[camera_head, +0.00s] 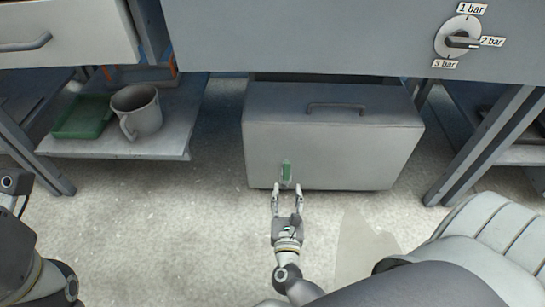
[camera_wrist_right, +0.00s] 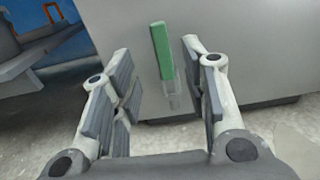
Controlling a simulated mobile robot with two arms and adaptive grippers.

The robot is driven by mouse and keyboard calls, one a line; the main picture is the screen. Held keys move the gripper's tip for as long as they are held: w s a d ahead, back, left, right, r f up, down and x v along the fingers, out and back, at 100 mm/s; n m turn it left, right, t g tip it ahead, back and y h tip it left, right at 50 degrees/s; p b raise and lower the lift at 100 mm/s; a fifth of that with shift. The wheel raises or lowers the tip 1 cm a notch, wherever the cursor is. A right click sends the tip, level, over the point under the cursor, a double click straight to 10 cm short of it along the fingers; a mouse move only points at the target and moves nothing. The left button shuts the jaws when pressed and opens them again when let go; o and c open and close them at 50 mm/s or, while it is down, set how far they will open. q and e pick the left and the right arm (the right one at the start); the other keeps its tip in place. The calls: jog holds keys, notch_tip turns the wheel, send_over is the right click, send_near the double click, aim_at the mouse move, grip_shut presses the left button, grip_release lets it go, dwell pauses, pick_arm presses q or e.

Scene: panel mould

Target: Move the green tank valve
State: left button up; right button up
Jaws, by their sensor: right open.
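The green tank valve (camera_head: 287,171) is a small upright green lever on the front face of the grey tank box (camera_head: 335,150), under the workbench. In the right wrist view the valve (camera_wrist_right: 162,53) stands upright, with a pale grey fitting (camera_wrist_right: 174,94) below it. My right gripper (camera_head: 287,188) is open, its two fingers pointing at the box just below the valve. In the right wrist view the open fingers (camera_wrist_right: 163,85) stand on either side of the fitting, with nothing visibly held. My left arm shows at the left edge, but its fingers are not visible.
A pressure dial (camera_head: 458,38) marked 1, 2 and 3 bar is on the bench panel at upper right. A low shelf (camera_head: 150,140) at left bears a grey mug (camera_head: 138,110) and a green tray (camera_head: 82,118). Bench legs flank the tank box. The floor in front is clear.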

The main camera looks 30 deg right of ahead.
aim_at(287, 168)
jog(key=b+x, duration=0.2)
jog(key=x, duration=0.8)
jog(key=shift+w+d+r, duration=0.1)
jog(key=shift+w, duration=0.05)
grip_shut()
